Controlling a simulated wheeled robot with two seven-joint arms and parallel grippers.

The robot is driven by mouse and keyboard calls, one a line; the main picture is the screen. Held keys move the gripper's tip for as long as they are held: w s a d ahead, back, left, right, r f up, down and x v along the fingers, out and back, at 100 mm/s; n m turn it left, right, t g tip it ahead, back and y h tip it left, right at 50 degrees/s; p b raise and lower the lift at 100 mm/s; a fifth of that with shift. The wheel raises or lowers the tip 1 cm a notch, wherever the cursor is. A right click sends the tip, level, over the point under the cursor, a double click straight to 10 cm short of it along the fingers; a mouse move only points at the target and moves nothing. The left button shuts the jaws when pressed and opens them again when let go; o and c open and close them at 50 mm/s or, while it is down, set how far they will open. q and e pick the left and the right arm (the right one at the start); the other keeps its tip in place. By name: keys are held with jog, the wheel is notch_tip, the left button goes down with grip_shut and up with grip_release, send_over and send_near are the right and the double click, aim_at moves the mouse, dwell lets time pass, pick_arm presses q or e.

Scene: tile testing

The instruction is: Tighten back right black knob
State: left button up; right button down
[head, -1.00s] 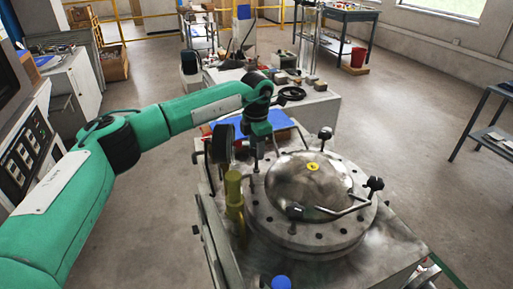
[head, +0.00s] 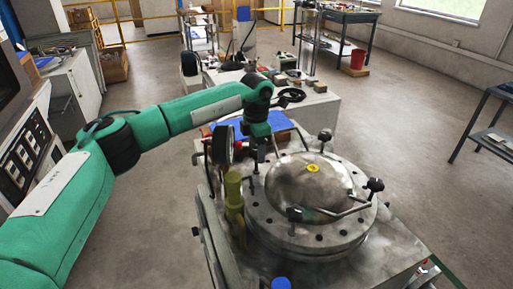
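The domed metal vessel (head: 290,190) sits on a metal bench, with a bolted flange around it. The back right black knob (head: 325,135) stands at the flange's far edge, with nothing touching it. Another black knob (head: 375,185) is at the right and one more (head: 294,214) is at the front. My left gripper (head: 256,160) points down at the vessel's back left, left of the back right knob and apart from it. Its fingers are small and dark, so I cannot tell whether they are open or shut, or what they touch. My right gripper is out of view.
A round gauge (head: 223,145) and a yellow-green post (head: 234,195) stand close left of the vessel. A blue mat (head: 270,122) lies behind it. A cluttered bench (head: 320,105) is farther back.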

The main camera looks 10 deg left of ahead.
pick_arm(q)
jog(key=shift+r, duration=0.4)
notch_tip(320, 180, up, 13)
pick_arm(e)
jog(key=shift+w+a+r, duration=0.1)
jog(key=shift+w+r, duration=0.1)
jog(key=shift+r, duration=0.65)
